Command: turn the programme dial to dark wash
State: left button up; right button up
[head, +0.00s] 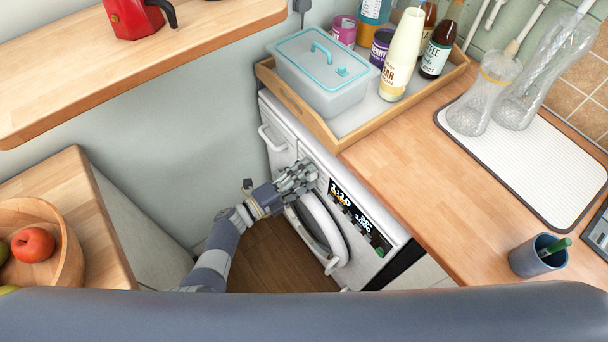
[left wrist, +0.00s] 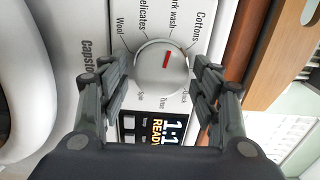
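The washing machine (head: 318,164) stands under the worktop, its white front facing my left arm. In the left wrist view the round silver programme dial (left wrist: 157,80) has a red mark (left wrist: 166,62) pointing up and slightly right, towards the partly cut-off "dark wash" label (left wrist: 173,20). Labels for wool, delicates, cottons and others ring it. My left gripper (head: 303,177) is at the control panel, open, with one finger on each side of the dial; narrow gaps seem to show. Its fingers (left wrist: 164,78) hide the dial in the head view. My right gripper is not in view.
The lit display (head: 341,194) is right of my left gripper, above the round door (head: 325,228). The worktop (head: 420,160) overhangs the machine and carries a wooden tray (head: 300,105) of bottles and a box. A wooden shelf (head: 130,70) is upper left, a fruit bowl (head: 66,245) lower left.

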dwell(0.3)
pick_arm(q)
jog(key=v, duration=1.2)
